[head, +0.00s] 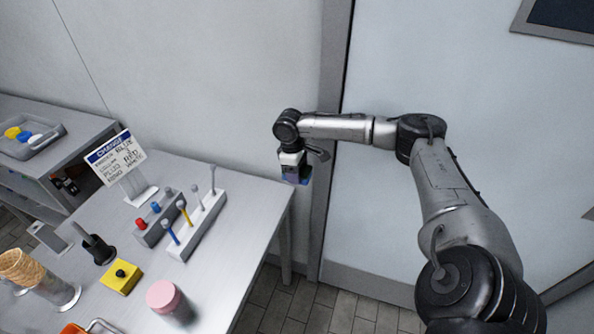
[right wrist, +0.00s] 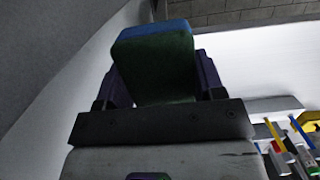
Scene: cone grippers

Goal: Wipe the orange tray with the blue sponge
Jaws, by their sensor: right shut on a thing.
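My right gripper (head: 295,178) hangs in the air just past the table's right back corner, near the wall and door frame. It is shut on the blue sponge, a block with a blue end and a dark green face, best seen between the jaws in the right wrist view (right wrist: 155,65). In the head view only a small bluish bit shows under the jaws. An orange thing (head: 73,329) is cut off at the bottom edge, beside a metal handle; I cannot tell if it is the orange tray. My left gripper is not in view.
The metal table (head: 234,260) holds a sign (head: 116,157), a rack with upright sticks (head: 205,225), a yellow block (head: 121,277), a pink-lidded jar (head: 166,297) and cones (head: 22,268). A grey tray (head: 52,143) with coloured items stands on the far-left counter. The table's right end is clear.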

